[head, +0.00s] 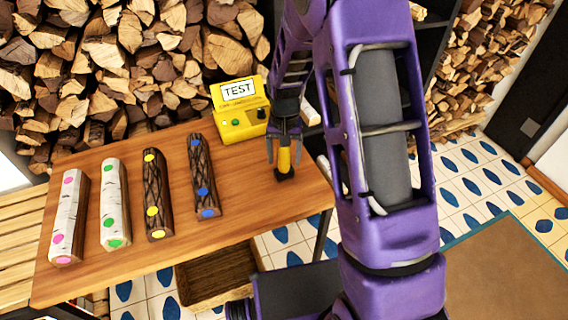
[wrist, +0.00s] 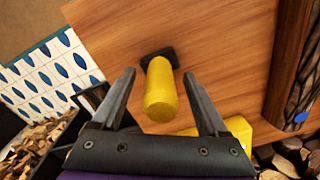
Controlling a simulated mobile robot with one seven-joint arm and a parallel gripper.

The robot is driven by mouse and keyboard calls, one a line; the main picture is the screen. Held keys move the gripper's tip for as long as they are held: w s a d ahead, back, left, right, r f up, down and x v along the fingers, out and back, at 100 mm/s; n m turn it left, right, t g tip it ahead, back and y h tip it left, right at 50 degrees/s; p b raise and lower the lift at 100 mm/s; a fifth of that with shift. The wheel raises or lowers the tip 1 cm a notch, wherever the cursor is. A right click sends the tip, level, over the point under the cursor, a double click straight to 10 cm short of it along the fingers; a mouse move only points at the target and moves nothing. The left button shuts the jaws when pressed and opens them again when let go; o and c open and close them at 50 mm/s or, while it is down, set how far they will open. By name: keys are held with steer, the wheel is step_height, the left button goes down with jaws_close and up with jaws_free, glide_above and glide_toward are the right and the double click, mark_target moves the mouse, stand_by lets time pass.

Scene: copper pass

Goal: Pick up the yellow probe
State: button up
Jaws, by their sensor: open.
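The yellow probe (head: 284,158) stands upright on a black foot on the wooden table, just in front of the yellow test box. In the wrist view the yellow probe (wrist: 160,92) shows between my two fingers, with its black foot on the table beyond. My gripper (head: 284,140) is at the top of the probe in the head view. In the wrist view my gripper (wrist: 157,84) is open, one finger on each side of the probe, with gaps showing on both sides. I cannot tell how far down the fingers reach along it.
The yellow box (head: 240,110) with a TEST screen stands behind the probe. Several logs with coloured dots, such as the dark blue-dotted log (head: 204,175), lie to the left on the table (head: 250,215). A wooden crate (head: 215,275) is on the floor below. Table front right is clear.

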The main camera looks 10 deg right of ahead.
jaws_close()
stand_by(0.3)
steer(key=shift+r, duration=0.1)
